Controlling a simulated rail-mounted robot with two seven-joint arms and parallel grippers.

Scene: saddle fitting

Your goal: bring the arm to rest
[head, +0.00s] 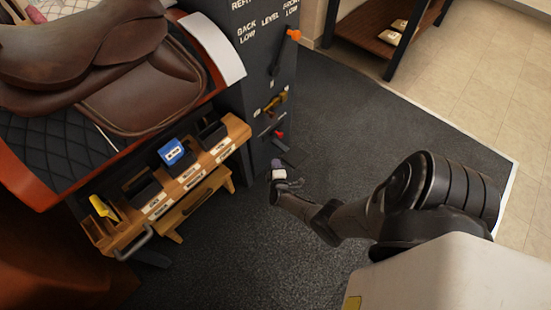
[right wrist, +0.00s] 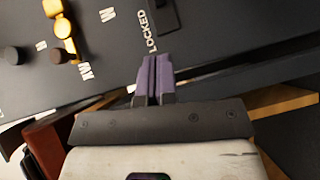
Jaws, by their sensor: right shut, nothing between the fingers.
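My right arm comes in from the right in the head view, and its gripper (head: 276,163) is low in front of the dark control post (head: 262,60). In the right wrist view the two purple fingers of the right gripper (right wrist: 153,70) lie together, shut and empty. They point at the dark panel (right wrist: 215,35), below the word LOCKED. I cannot tell the exact gap between fingertips and panel. My left gripper is not in view.
The post carries an orange-tipped lever (head: 293,35), a yellow handle (head: 272,104) and a red knob (head: 279,134). Left are a brown saddle (head: 150,85) and a wooden tray (head: 238,130) with a blue box (head: 173,152). Dark floor mat (head: 400,125) is open behind my arm.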

